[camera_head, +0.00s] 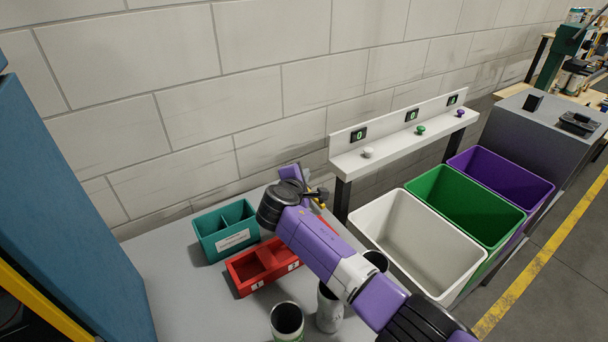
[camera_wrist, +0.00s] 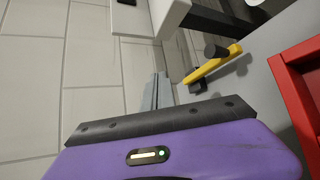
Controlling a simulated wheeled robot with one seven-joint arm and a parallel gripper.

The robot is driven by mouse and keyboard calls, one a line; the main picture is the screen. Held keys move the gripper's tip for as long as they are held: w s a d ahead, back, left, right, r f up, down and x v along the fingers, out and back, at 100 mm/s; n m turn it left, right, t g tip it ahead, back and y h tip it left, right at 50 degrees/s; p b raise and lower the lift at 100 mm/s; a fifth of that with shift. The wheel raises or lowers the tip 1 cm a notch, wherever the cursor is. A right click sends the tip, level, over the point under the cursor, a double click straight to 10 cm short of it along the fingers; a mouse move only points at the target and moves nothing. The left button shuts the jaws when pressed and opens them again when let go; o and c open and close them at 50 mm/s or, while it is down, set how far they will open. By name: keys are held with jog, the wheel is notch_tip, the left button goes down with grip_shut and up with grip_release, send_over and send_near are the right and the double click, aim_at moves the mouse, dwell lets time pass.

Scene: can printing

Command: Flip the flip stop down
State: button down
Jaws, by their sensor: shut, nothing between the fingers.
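The flip stop appears to be the yellow lever (camera_wrist: 212,63) with a dark knob and a small black foot, near the grey table's edge in the wrist view. It slants in that picture; whether it is up or down is unclear. In the head view only a small yellow bit (camera_head: 323,206) shows beside my wrist; the rest is hidden. My gripper (camera_wrist: 155,92) is shut and empty, its thin grey fingers just left of the lever in the wrist view, with a small visible gap. In the head view my purple arm reaches over the table, hiding the fingertips.
A teal divided bin (camera_head: 212,247) and a red divided bin (camera_head: 243,288) stand left of my arm. Cans, including a dark open one (camera_head: 287,322), stand in front. White (camera_head: 405,262), green (camera_head: 460,215) and purple (camera_head: 510,185) crates are right. A white counter shelf (camera_head: 385,153) and block wall lie behind.

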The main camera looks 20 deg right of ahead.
dwell(0.3)
jog(key=v, duration=0.7)
jog(key=shift+s+a, duration=0.15)
jog(key=shift+s, duration=0.2)
jog(key=shift+r, duration=0.1)
